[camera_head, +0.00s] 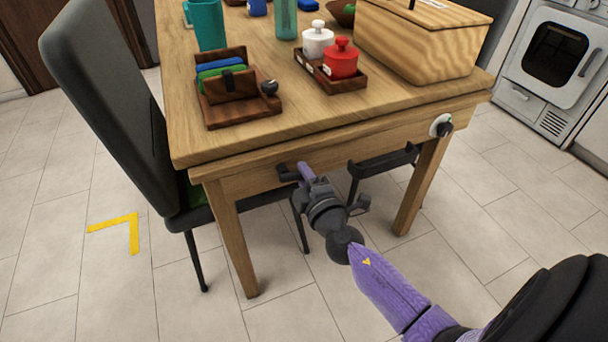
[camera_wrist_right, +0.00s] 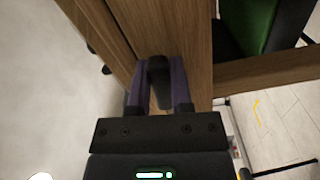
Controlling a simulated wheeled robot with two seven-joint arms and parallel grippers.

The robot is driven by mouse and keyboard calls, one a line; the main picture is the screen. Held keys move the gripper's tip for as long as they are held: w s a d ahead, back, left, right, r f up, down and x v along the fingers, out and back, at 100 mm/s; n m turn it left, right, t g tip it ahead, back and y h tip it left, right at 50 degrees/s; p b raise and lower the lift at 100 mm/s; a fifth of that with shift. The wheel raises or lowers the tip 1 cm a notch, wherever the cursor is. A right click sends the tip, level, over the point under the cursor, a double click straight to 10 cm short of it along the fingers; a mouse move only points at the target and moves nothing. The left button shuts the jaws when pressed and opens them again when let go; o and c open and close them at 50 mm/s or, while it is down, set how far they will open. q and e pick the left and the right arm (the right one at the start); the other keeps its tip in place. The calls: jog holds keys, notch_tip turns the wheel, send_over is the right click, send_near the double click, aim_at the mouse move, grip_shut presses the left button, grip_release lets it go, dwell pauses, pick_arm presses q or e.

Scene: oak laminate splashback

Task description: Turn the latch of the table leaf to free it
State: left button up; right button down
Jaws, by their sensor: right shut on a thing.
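The wooden table (camera_head: 250,155) stands in front of me, with a wooden rail under the front edge of its top. My right gripper (camera_head: 302,172) reaches in to the left part of this rail. In the right wrist view its two purple fingers (camera_wrist_right: 159,88) are on both sides of a dark latch (camera_wrist_right: 159,68) and shut on it. The latch lies against the wood. In the head view only a small dark piece of the latch (camera_head: 286,173) shows beside the fingers, the rest hidden by them. My left gripper is not in view.
A dark chair (camera_head: 105,100) stands close at the table's left side. A round white plate with a dark knob (camera_head: 441,126) is on the rail's right end. A tray (camera_head: 240,108), red and white pots and a wooden box (camera_head: 425,45) stand on the table. Floor in front is clear.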

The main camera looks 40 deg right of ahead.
jog(key=shift+r+n, duration=0.35)
jog(key=shift+n, duration=0.75)
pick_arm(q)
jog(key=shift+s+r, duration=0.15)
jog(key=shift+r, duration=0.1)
pick_arm(e)
jog(key=c, duration=0.7)
grip_release()
jog(key=shift+o, duration=0.9)
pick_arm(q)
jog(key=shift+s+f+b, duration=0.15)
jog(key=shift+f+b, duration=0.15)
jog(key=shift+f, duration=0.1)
pick_arm(e)
jog(key=v, duration=1)
